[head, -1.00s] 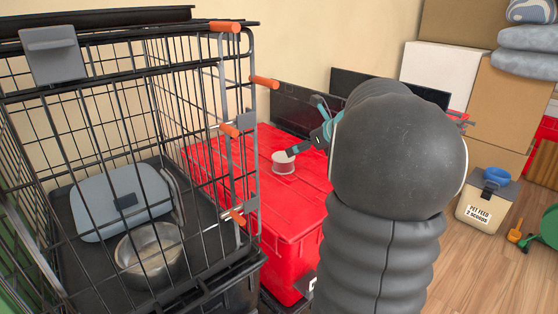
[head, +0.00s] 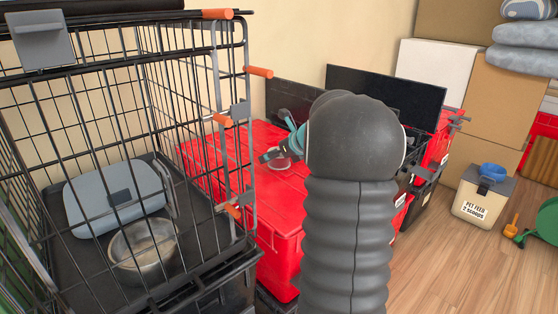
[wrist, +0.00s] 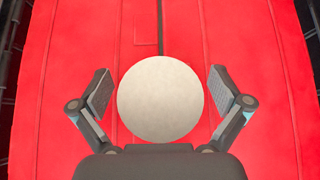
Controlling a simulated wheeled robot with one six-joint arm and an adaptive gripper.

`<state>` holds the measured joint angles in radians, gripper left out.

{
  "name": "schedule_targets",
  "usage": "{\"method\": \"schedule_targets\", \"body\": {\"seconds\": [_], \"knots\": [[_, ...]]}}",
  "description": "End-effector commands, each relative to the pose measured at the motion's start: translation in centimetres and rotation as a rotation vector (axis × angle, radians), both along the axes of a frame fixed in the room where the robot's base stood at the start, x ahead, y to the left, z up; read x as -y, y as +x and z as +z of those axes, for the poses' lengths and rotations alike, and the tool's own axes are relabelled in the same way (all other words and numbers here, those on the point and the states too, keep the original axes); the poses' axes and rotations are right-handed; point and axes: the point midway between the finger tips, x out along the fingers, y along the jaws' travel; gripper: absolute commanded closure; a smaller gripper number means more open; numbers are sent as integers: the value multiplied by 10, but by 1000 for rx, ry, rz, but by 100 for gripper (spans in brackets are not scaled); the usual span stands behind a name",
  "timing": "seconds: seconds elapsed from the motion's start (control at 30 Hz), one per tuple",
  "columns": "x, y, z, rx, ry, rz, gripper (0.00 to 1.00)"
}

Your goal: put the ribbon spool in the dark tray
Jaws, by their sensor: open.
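The ribbon spool (head: 279,163) sits on the red tote lid (head: 225,157), partly hidden by my gripper in the head view. In the wrist view the spool (wrist: 160,99) shows as a pale round disc, centred between the fingers. My gripper (wrist: 160,88) is open, one finger on each side of the disc, with a gap to each. In the head view my gripper (head: 284,150) is at the spool, and my arm hides much of the area to its right. A dark floor pan (head: 85,245) lies inside the wire cage; I cannot tell whether it is the dark tray.
The wire cage (head: 120,95) stands close on the left, with orange-tipped latches beside the red lid. Dark upright panels (head: 400,95) stand behind my arm. A feed bin (head: 484,200) and boxes (head: 510,110) are at the right.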

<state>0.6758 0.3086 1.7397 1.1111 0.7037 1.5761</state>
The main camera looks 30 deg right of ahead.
Motion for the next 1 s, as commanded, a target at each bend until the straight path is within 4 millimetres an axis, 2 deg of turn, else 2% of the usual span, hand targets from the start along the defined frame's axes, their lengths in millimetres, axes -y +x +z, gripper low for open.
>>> {"method": "schedule_targets", "body": {"seconds": [0.27,0.5,0.57,0.6,0.87,1.0], "knots": [[0,5,-3,1,0,-1,0],[0,5,-3,0,-1,0,60],[0,4,-3,0,-1,0,63],[0,4,-3,0,-1,0,69],[0,5,-1,0,-1,0,69],[0,5,9,1,-3,1,69]]}}
